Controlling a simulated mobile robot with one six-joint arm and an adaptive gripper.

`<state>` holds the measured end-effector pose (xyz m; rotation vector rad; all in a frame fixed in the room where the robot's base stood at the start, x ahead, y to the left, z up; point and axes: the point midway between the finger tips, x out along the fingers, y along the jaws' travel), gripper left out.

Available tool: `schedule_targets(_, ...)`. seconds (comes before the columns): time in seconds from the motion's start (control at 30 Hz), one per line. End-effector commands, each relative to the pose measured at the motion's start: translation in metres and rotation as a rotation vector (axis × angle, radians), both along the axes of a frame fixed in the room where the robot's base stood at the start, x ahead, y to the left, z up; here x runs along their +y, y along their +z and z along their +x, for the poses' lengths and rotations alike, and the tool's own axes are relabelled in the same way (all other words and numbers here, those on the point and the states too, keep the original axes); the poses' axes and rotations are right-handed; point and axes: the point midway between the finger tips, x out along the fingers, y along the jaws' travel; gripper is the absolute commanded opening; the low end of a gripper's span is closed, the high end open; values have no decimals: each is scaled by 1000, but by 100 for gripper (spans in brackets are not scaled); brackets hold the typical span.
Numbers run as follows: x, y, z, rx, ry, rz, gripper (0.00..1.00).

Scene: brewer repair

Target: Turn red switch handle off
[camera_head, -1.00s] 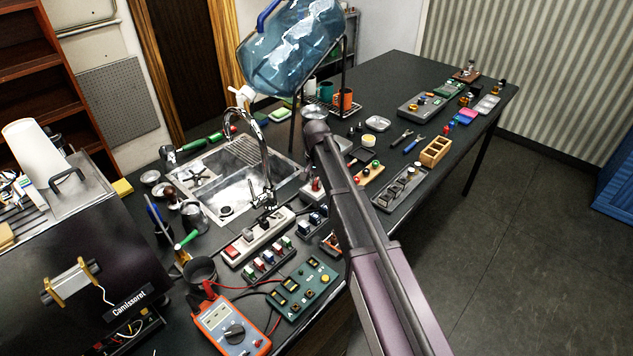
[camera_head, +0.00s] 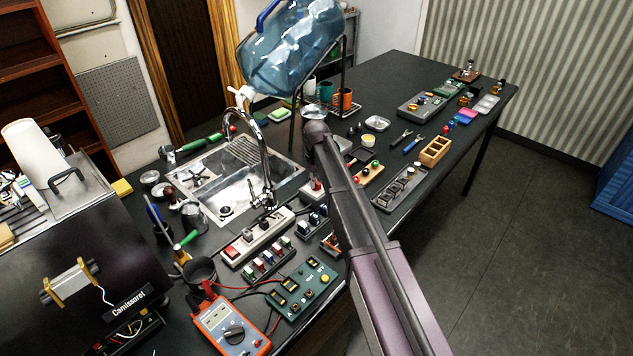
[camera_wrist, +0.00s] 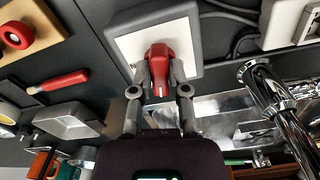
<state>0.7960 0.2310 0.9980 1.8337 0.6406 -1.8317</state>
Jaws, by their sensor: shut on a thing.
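The red switch handle (camera_wrist: 158,62) sits on a white plate with a grey frame (camera_wrist: 196,52) in the upper middle of the wrist view. My gripper (camera_wrist: 160,84) is shut on the red handle, with one finger on each side of it. The handle points down toward my gripper in this view. In the head view the switch box (camera_head: 313,190) shows as a small white and red piece beside my arm, partly hidden by it. My gripper is hidden behind my arm there.
A chrome faucet (camera_wrist: 268,100) stands close on the right in the wrist view, beside the sink (camera_head: 240,190). A red-handled tool (camera_wrist: 62,80) and a grey tray (camera_wrist: 68,122) lie at the left. A power strip (camera_head: 258,236) and multimeter (camera_head: 228,328) are in front.

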Motion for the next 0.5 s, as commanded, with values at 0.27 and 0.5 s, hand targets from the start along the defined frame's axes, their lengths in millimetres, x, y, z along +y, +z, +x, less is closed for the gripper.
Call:
schedule_targets(0.27, 0, 0, -2, 4, 179, 0, 0)
schedule_targets(0.5, 0, 0, -2, 4, 244, 0, 0)
